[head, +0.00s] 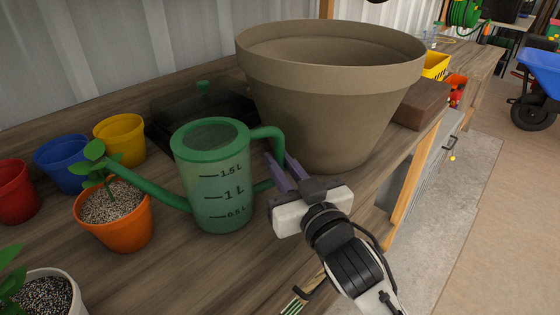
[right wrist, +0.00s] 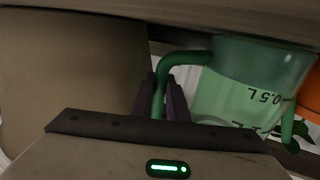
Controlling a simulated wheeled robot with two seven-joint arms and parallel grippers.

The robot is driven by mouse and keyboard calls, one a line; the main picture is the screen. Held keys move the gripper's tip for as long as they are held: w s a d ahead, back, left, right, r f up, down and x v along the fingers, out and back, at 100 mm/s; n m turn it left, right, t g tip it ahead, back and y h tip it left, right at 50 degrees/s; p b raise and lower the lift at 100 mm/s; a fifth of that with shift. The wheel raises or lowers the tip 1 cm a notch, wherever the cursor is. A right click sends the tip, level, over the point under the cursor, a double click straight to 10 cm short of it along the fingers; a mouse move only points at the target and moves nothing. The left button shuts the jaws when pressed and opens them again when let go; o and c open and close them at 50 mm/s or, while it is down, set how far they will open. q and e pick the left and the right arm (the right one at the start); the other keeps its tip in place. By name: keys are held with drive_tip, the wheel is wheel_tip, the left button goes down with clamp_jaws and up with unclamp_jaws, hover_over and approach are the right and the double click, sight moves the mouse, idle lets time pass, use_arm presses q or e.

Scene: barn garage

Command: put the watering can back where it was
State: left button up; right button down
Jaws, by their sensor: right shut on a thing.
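The green watering can (head: 214,180), with litre marks on its translucent body, is upright at the middle of the workbench. I cannot tell if its base touches the wood. Its spout points left, with its tip over the orange pot (head: 120,222) that holds a seedling in gravel. My right gripper (head: 283,172) is shut on the can's handle, on the can's right side. In the right wrist view, the fingers (right wrist: 170,97) meet the handle beside the can's body (right wrist: 255,85). My left gripper is not in view.
A large beige planter (head: 330,100) stands close behind and right of the can. A dark lidded tray (head: 190,110) lies behind it. Red (head: 14,192), blue (head: 64,165) and yellow (head: 120,138) pots stand left. A gravel-filled white pot (head: 50,295) is at front left. Bare wood (head: 190,275) lies in front.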

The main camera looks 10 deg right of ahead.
drive_tip(key=c, duration=1.7)
unclamp_jaws()
drive_tip(key=shift+r, duration=0.3)
drive_tip(key=shift+s+r, duration=0.15)
drive_tip(key=shift+s, duration=0.05)
drive_tip(key=s, duration=0.3)
drive_tip(key=s+d, duration=0.1)
drive_tip(key=s, duration=0.3)
drive_tip(key=s+d, duration=0.1)
drive_tip(key=s, duration=0.3)
drive_tip(key=shift+s+d, duration=0.15)
drive_tip(key=shift+s, duration=0.05)
